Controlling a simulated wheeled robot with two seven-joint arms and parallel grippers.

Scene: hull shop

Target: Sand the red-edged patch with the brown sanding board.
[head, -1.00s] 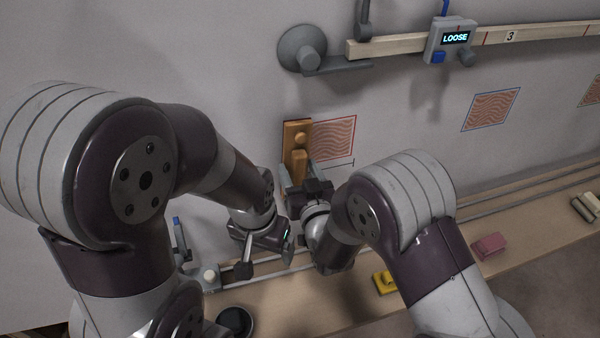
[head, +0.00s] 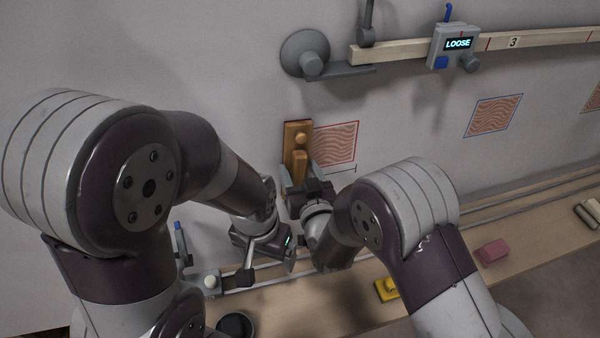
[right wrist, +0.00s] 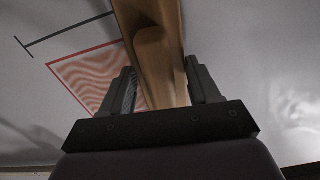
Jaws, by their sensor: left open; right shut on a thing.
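The brown sanding board (head: 297,136) is upright against the grey wall, at the left edge of the red-edged patch (head: 339,146). The board covers part of the patch's left side; I cannot tell whether it touches the wall. My right gripper (head: 300,176) is shut on the board's handle. In the right wrist view the board (right wrist: 150,15) rises between the two fingers of the right gripper (right wrist: 160,88), with the red-edged patch (right wrist: 85,75) to its left. My left gripper (head: 268,250) is low, near the bench rail, open, with its fingers partly hidden.
A wooden bar (head: 400,52) with a box reading LOOSE (head: 455,46) is fixed on the wall above. A blue-edged patch (head: 494,116) is further right. A yellow block (head: 387,289) and a pink block (head: 492,252) lie on the bench (head: 440,260).

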